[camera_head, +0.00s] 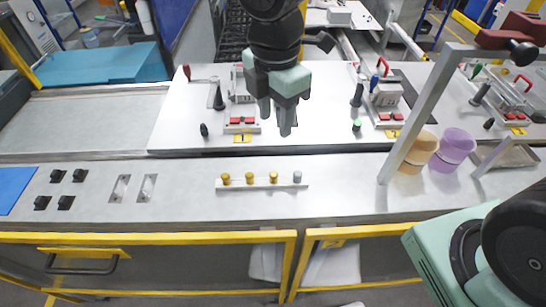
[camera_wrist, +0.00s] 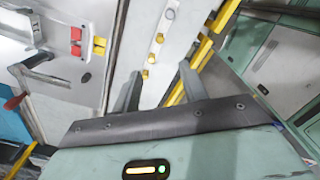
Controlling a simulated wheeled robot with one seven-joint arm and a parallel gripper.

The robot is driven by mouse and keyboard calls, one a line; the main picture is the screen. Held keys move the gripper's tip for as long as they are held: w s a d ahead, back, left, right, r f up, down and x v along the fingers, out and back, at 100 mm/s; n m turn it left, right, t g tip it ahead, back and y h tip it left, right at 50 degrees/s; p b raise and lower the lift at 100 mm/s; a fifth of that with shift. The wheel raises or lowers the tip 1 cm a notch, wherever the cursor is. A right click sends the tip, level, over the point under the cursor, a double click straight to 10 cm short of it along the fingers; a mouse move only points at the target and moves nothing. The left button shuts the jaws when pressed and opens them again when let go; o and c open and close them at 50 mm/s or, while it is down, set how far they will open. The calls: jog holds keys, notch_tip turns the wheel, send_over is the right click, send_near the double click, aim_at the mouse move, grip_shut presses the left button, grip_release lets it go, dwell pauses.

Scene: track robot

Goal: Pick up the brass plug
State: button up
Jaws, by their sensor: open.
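Three brass plugs, left (camera_head: 226,178), middle (camera_head: 250,178) and right (camera_head: 273,177), stand upright in a row on a white strip (camera_head: 240,187) on the front bench. A grey plug (camera_head: 297,176) stands at the strip's right end. My gripper (camera_head: 276,116) is open and empty, pointing down above the rear white worktop, beyond the strip and apart from it. In the wrist view, the brass plugs (camera_wrist: 152,58) and the grey plug (camera_wrist: 169,14) show beyond and between the open fingers (camera_wrist: 160,88).
Black blocks (camera_head: 57,175) and two slotted metal plates (camera_head: 120,187) lie left on the bench. Orange (camera_head: 418,155) and purple (camera_head: 454,150) containers stand right, near a slanted grey post (camera_head: 420,110). Red-switched fixtures (camera_head: 242,122) sit behind. The bench around the strip is clear.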

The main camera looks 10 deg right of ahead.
jog(key=p, duration=0.2)
send_over(273, 174)
jog(key=f, duration=1.2)
jog(key=shift+w+d, duration=0.15)
jog(key=shift+d, duration=0.05)
jog(key=shift+a+f+p, duration=0.15)
jog(key=shift+f+p, duration=0.7)
jog(key=shift+f, duration=1.8)
grip_shut()
